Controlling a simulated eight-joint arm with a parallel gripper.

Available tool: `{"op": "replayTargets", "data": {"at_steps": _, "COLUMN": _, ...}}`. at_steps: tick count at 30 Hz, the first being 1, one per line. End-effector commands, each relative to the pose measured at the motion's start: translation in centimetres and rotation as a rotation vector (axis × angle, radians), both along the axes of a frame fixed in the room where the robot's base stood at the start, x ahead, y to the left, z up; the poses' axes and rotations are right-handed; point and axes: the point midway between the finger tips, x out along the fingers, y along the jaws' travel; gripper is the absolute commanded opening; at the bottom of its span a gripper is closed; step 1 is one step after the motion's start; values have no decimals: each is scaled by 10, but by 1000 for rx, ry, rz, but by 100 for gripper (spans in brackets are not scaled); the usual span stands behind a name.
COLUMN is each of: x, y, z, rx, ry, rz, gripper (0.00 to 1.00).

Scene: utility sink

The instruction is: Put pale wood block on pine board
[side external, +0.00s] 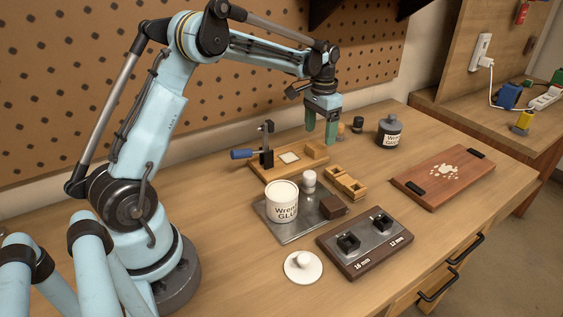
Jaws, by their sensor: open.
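The pine board (262,167) lies flat near the pegboard wall, with an upright dark clamp with a blue handle at its left. A pale square patch (289,157) shows on its top, and a tan wood block (316,151) stands at its right end. Two yellowish wood pieces (345,182) lie just in front of that end; I cannot tell for certain which piece is the pale wood block. My gripper (321,131) points down with its two green fingers apart and nothing visible between them. It is above or behind the board's right end; the exact height is unclear.
A metal tray (292,230) holds a glue tub (282,201), a small white bottle (309,180) and a dark brown block (333,206). A white lid (303,266), a two-socket block (365,247), a grey jar (390,132) and a reddish board (430,190) stand around.

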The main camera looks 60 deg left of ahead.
Motion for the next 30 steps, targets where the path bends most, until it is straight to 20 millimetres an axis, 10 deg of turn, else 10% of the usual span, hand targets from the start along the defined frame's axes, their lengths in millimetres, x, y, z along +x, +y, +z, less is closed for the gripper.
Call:
{"op": "replayTargets", "data": {"at_steps": 20, "x": -1, "y": 6, "z": -52, "rx": -1, "ry": -1, "rz": 0, "gripper": 78}}
{"op": "replayTargets", "data": {"at_steps": 30, "x": -1, "y": 6, "z": -51, "rx": -1, "ry": -1, "rz": 0, "gripper": 29}}
